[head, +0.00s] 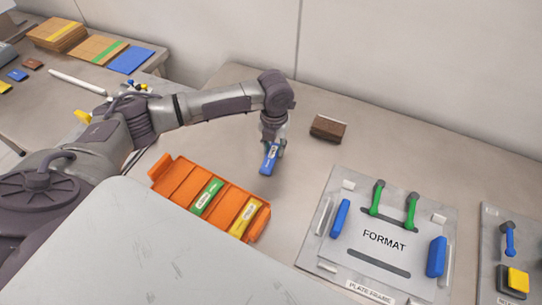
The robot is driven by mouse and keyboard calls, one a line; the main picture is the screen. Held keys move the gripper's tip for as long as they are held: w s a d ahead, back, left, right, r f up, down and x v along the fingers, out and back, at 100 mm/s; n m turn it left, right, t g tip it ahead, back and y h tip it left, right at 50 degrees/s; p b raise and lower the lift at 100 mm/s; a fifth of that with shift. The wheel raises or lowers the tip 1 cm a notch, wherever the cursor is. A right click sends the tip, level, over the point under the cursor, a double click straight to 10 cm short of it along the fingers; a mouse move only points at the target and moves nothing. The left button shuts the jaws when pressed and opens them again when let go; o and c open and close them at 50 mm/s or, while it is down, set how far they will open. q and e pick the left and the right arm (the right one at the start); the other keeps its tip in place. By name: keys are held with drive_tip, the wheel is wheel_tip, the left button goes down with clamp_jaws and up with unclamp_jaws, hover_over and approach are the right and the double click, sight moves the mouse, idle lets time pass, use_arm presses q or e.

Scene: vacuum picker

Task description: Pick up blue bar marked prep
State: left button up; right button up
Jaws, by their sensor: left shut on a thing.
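My left gripper (272,145) is shut on a blue bar (268,163) with a white label. The bar hangs tilted below the fingers, just beyond the far right end of the orange tray (174,177). The label's words are too small to read. It is hard to tell whether the bar clears the table. In the tray lie a green bar (206,198) and a yellow bar (243,218), both with white labels. My right gripper is out of view.
A brown block (328,128) lies behind and right. A plate marked FORMAT (384,240), with blue bars and green handles, stands at right. Another panel (490,260) is at the right edge. A side table (38,100) with boards is at back left. Table between tray and plate is clear.

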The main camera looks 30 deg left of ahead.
sight(276, 152)
use_arm(q)
drive_tip(key=shift+r, duration=0.5)
drive_tip(key=r, duration=0.2)
drive_tip(key=d+r+b, duration=0.1)
drive_tip(key=shift+s+r, duration=0.25)
drive_tip(key=shift+r, duration=0.05)
drive_tip(key=s+d+r+b, duration=0.1)
drive_tip(key=s+d+r, duration=0.6)
drive_tip(key=d, duration=0.1)
drive_tip(key=s+a+r+n, duration=0.1)
drive_tip(key=s+a+n, duration=0.1)
drive_tip(key=n, duration=1.5)
drive_tip(key=s+a+r+n, duration=0.1)
drive_tip(key=s+n, duration=0.3)
drive_tip(key=n, duration=1.3)
drive_tip(key=shift+a, duration=0.5)
